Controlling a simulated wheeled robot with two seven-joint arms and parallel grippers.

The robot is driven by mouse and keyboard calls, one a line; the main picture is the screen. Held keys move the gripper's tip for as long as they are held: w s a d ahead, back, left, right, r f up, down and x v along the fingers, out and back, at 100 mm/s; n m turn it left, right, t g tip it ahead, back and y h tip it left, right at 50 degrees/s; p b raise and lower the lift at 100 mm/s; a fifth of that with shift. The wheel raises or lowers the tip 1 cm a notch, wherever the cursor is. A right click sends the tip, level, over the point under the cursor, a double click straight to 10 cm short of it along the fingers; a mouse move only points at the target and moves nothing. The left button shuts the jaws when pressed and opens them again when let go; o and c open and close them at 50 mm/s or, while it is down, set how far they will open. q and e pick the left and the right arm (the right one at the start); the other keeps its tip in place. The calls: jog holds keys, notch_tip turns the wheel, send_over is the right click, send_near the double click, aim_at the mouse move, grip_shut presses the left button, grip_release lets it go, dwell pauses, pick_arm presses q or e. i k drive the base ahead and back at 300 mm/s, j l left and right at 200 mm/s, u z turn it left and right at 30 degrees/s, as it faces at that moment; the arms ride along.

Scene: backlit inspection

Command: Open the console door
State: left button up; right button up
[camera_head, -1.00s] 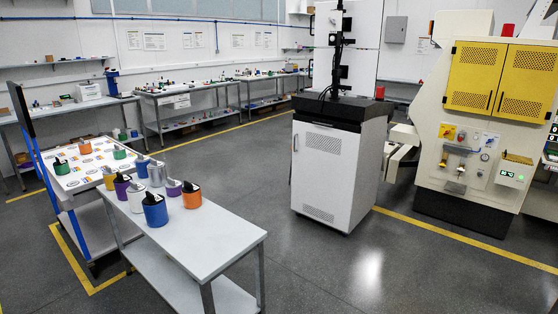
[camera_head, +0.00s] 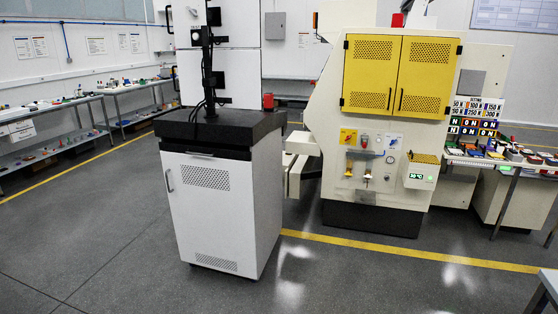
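A white console cabinet (camera_head: 215,208) with a dark top (camera_head: 215,128) stands left of the middle of the head view. Its front door (camera_head: 207,215) has perforated panels near the top and bottom. A vertical handle (camera_head: 169,181) sits at the door's upper left edge. The door looks shut. A black post with camera-like boxes (camera_head: 207,70) rises from the cabinet top. Neither of my grippers shows in the head view.
A cream machine with yellow perforated doors (camera_head: 400,75) stands right of the console. A shelf table (camera_head: 60,115) runs along the left wall. A table with coloured boxes (camera_head: 490,150) is at the right. Grey floor (camera_head: 120,255) lies open before the console.

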aim_at(211, 199)
jog(key=i+l, duration=0.1)
jog(key=i, duration=0.75)
jog(key=i+l, duration=0.1)
jog(key=i, duration=0.75)
jog(key=z, duration=0.05)
